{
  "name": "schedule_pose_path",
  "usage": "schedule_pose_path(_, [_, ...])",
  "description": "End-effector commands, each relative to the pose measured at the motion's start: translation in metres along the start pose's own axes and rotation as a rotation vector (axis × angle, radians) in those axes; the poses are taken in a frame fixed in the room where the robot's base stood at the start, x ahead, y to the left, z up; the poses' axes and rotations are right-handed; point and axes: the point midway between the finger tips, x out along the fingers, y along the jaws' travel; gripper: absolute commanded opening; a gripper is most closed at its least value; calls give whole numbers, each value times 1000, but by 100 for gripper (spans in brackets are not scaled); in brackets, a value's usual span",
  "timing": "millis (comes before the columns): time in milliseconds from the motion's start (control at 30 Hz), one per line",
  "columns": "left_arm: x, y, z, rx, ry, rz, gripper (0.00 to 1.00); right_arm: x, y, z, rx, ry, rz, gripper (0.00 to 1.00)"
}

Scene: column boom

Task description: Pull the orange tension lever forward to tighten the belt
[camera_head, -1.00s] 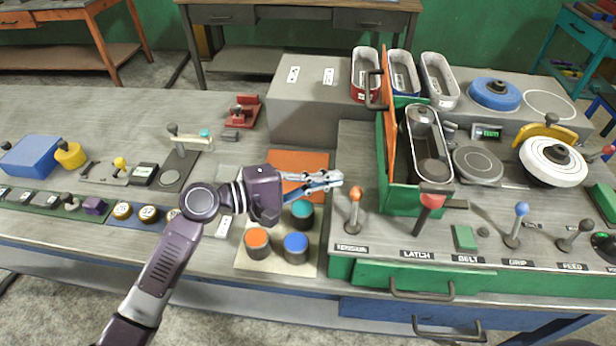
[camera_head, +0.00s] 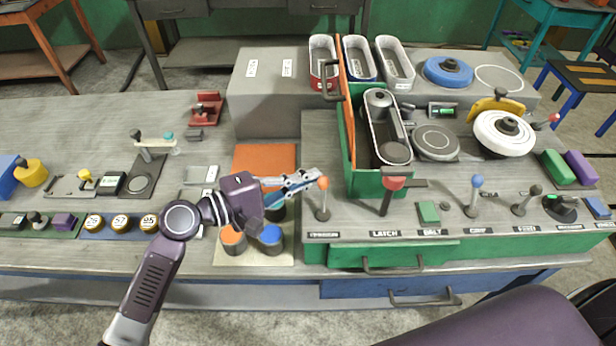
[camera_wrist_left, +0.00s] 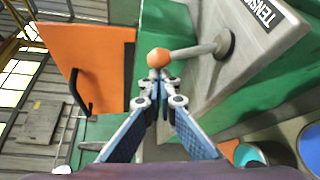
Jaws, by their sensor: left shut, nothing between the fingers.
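The orange tension lever (camera_head: 323,199) stands upright on the grey panel above its TENSION label (camera_head: 324,235). In the left wrist view its orange ball (camera_wrist_left: 158,57) is just beyond my fingertips, with the stem running right to a round base. My left gripper (camera_head: 316,178) is shut and empty, its tips close beside the ball from the left; I cannot tell whether they touch it. The belt (camera_head: 388,128) runs in a loop inside the green housing (camera_head: 378,183), whose orange door (camera_head: 347,108) is swung open. My right gripper is not in view.
The red-topped latch lever (camera_head: 390,195) stands right of the tension lever. Orange and blue round containers (camera_head: 233,240) sit on a cream mat below my left gripper. A grey box (camera_head: 270,95) is behind. A purple rounded part at the lower right is mine.

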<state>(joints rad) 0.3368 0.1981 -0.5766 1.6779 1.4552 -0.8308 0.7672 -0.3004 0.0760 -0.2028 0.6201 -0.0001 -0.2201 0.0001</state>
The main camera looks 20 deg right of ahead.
Motion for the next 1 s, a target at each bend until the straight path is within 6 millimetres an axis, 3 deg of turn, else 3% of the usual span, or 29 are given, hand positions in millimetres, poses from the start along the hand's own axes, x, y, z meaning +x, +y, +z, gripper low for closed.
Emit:
schedule_pose_path(567, [-4,-1,7,103,-2,61,0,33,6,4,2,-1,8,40])
schedule_pose_path(1000, [-16,-5,28,380,-2,223,0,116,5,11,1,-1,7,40])
